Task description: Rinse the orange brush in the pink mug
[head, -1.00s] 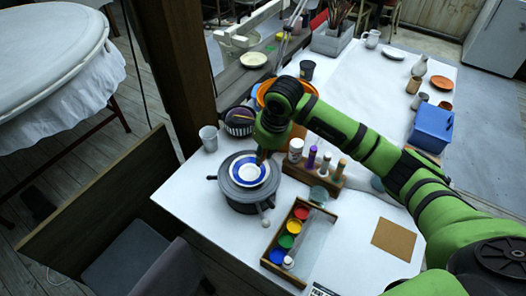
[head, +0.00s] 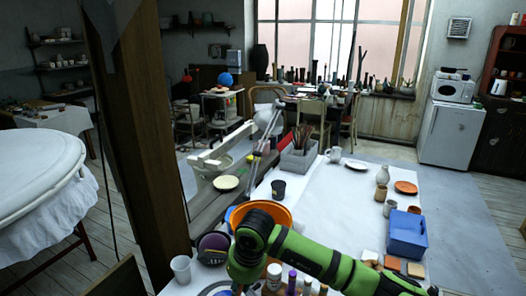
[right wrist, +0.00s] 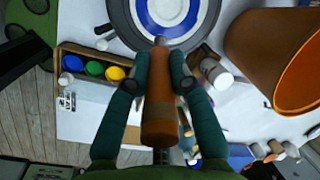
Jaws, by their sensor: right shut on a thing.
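The orange brush (right wrist: 160,112) has a thick orange-brown handle and fills the middle of the right wrist view. My right gripper (right wrist: 162,62) is shut on it, one dark finger on each side. Beyond the brush tip is a white plate with a blue ring (right wrist: 183,32) on a dark turntable; I cannot tell the height of the tip above it. In the head view my right arm reaches across the table, and its gripper is mostly cut off at the bottom edge. I cannot make out a pink mug. My left gripper is not in view.
A large orange bowl (head: 278,215) stands beyond my arm. A paint box with colored cups (right wrist: 78,58) lies left in the wrist view. A pale cup (head: 181,268) and a dark cup (head: 278,188) stand near the table edge. The table's far middle (head: 335,195) is clear.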

